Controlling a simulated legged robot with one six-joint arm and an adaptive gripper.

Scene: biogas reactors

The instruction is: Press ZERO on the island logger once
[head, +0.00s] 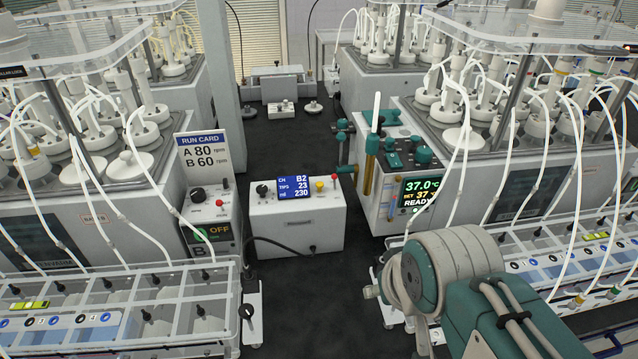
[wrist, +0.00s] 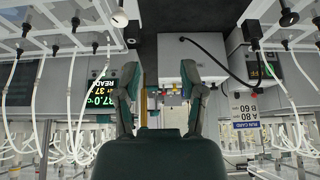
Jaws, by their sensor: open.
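The island logger looks to be the white box (head: 297,232) on the dark island top, mid-picture in the head view. Its blue display (head: 297,187) reads CH B2, TIPS 23, ml 230. A black knob is left of the display; a yellow button (head: 320,186) and a red one (head: 334,177) are to its right. No ZERO lettering is readable. My gripper (wrist: 162,85) is open and empty in the wrist view, which is upside down. The white box (wrist: 190,52) shows beyond its fingers, which partly cover the small coloured controls. In the head view my arm covers the lower right.
A heater unit (head: 388,205) reading 37.0 READY, with teal fittings, stands right of the logger. A pump box (head: 210,215) showing OFF and a run card (head: 201,152) stand left. A black cable curves in front. Tube-covered reactors and clear racks line both sides.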

